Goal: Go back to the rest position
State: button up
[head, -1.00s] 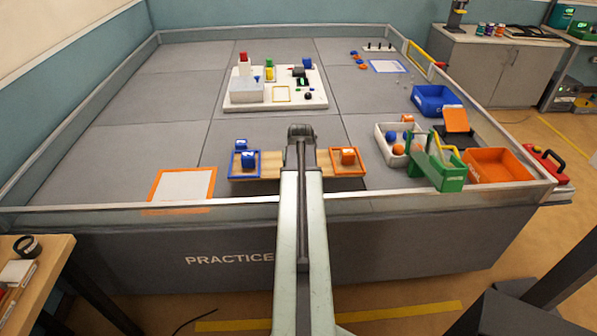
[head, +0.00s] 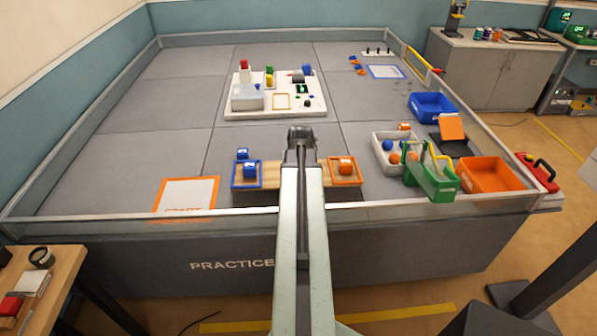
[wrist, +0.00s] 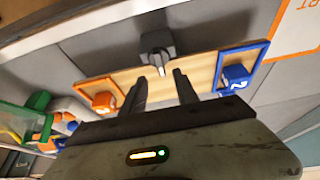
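In the head view my arm reaches forward over the front wall of the grey practice table. My gripper (head: 301,140) is at its far end, above the back edge of the wooden board (head: 272,175). The arm hides the middle of that board. In the wrist view my gripper (wrist: 160,76) shows two dark fingers apart, with bare wood between them. It is open and empty. A dark grey knob-like thing (wrist: 156,46) stands beyond the fingers at the board's edge; I cannot tell what it is.
A blue block (head: 250,170) and an orange block (head: 345,168) sit in frames on the board's ends. A green tote (head: 430,183), orange bin (head: 487,175) and blue bin (head: 434,105) stand right. A white platform (head: 240,108) lies farther back.

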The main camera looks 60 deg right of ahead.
jog(key=shift+f, duration=0.1)
jog(key=w+a+r+n+t+y+p, duration=0.15)
jog(key=w+a+n, duration=0.25)
jog(key=w+a, duration=1.4)
jog(key=w+a+n+y+p, duration=0.1)
jog(key=w+a+n, duration=0.15)
jog(key=a, duration=0.75)
jog(key=w+a+n+p, duration=0.15)
jog(key=w+a, duration=0.25)
jog(key=a, duration=0.7)
jog(key=s+a+n+g, duration=0.1)
jog(key=s+a+g, duration=0.1)
jog(key=a, duration=0.6)
jog(key=s+a+n+g+y, duration=0.1)
jog(key=s+a, duration=0.3)
jog(key=a, duration=0.4)
jog(key=shift+s+a+r+n+g, duration=0.35)
jog(key=shift+s+n+g, duration=0.05)
jog(key=shift+n+g, duration=0.15)
jog(key=shift+d, duration=0.1)
